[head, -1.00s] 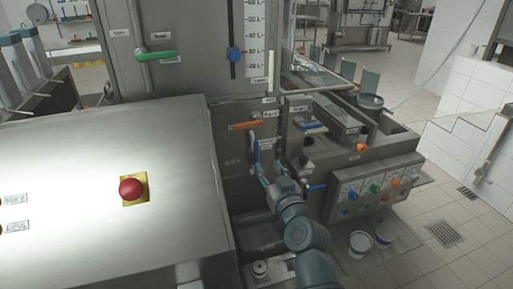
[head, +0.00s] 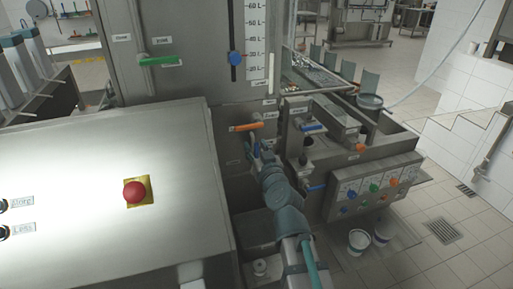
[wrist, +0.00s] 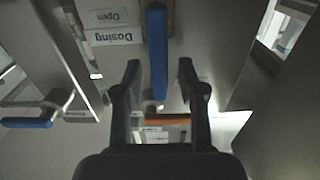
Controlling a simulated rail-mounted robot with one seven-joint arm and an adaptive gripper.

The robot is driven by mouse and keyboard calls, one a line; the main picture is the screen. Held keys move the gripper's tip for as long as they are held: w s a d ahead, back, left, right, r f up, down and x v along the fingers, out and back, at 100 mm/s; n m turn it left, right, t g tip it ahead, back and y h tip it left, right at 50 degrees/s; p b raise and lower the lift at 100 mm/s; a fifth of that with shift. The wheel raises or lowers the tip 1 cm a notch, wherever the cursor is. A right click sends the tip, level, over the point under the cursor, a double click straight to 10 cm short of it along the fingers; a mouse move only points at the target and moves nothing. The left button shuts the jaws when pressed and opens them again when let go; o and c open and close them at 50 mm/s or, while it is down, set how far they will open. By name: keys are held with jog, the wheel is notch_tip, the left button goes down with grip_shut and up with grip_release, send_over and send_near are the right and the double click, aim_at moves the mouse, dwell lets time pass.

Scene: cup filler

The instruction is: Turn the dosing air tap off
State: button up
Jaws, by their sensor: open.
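A blue lever handle (wrist: 157,50) hangs beside labels reading "Dosing" and "Open", upside down in the wrist view; I take it as the dosing air tap. It points lengthwise between my fingertips. My gripper (wrist: 160,72) is open, one finger on each side of the handle, with visible gaps; how deep the handle sits between them I cannot tell. In the head view my gripper (head: 262,151) is at the machine's front panel, below an orange lever (head: 246,127). There it hides most of the blue handle.
Another blue-handled tap (wrist: 27,122) is at the left of the wrist view. In the head view, a blue-handled part (head: 313,128) and a control box (head: 375,188) stand to the right. A red button (head: 134,191) is on the steel cabinet at left. Two white tubs (head: 359,241) are on the floor.

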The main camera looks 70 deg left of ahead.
grip_shut()
